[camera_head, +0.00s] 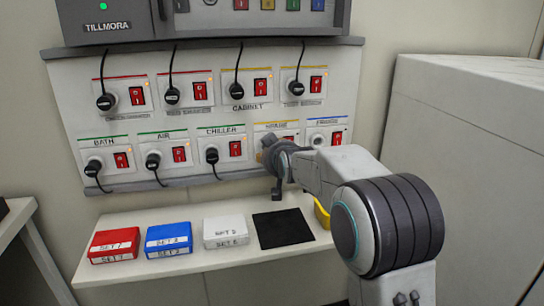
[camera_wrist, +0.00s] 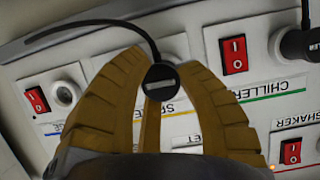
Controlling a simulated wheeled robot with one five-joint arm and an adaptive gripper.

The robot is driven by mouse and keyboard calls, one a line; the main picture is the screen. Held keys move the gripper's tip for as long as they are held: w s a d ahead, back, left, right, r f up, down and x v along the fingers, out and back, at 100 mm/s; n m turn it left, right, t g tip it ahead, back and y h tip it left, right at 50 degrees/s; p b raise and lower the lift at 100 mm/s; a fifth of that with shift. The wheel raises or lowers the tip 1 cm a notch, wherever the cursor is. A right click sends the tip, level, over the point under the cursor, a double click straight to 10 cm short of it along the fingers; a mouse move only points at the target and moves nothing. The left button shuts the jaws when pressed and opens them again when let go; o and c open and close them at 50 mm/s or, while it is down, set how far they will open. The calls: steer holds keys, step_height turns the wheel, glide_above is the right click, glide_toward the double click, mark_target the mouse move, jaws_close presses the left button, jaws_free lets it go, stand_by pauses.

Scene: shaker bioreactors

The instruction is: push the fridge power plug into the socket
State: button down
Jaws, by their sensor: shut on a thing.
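My gripper (camera_head: 268,146) is at the lower row of the socket panel (camera_head: 75,110), right of the CHILLER plug (camera_head: 212,157). In the wrist view, my gripper's brown fingers (camera_wrist: 152,82) are shut on a round black plug (camera_wrist: 161,77) with a black cable curving up and left. The plug is hidden in the head view. The fingers cover the socket behind, so I cannot tell whether the plug touches it. An open round socket (camera_wrist: 66,93) with a red switch and blue line sits left in the wrist view; it is at the lower row's right end in the head view (camera_head: 318,140).
A shelf below (camera_head: 190,262) carries a red box (camera_head: 114,245), a blue box (camera_head: 168,239), a white box (camera_head: 226,231) and a black mat (camera_head: 283,229). A large pale cabinet (camera_head: 480,150) stands on the right.

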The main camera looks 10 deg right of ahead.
steer(key=shift+w+p, duration=0.35)
steer(key=shift+w, duration=0.75)
stand_by(1.8)
steer(key=c, duration=0.8)
jaws_free()
steer(key=shift+s, duration=0.1)
steer(key=s+r+g+p, duration=0.2)
steer(key=s+g+p, duration=0.3)
steer(key=s, duration=1.8)
steer(key=s+r+g+p, duration=0.2)
steer(key=s+g+p, duration=0.3)
steer(key=s+p, duration=0.6)
steer(key=s, duration=1.2)
steer(key=shift+s+p, duration=0.2)
steer(key=shift+p, duration=0.1)
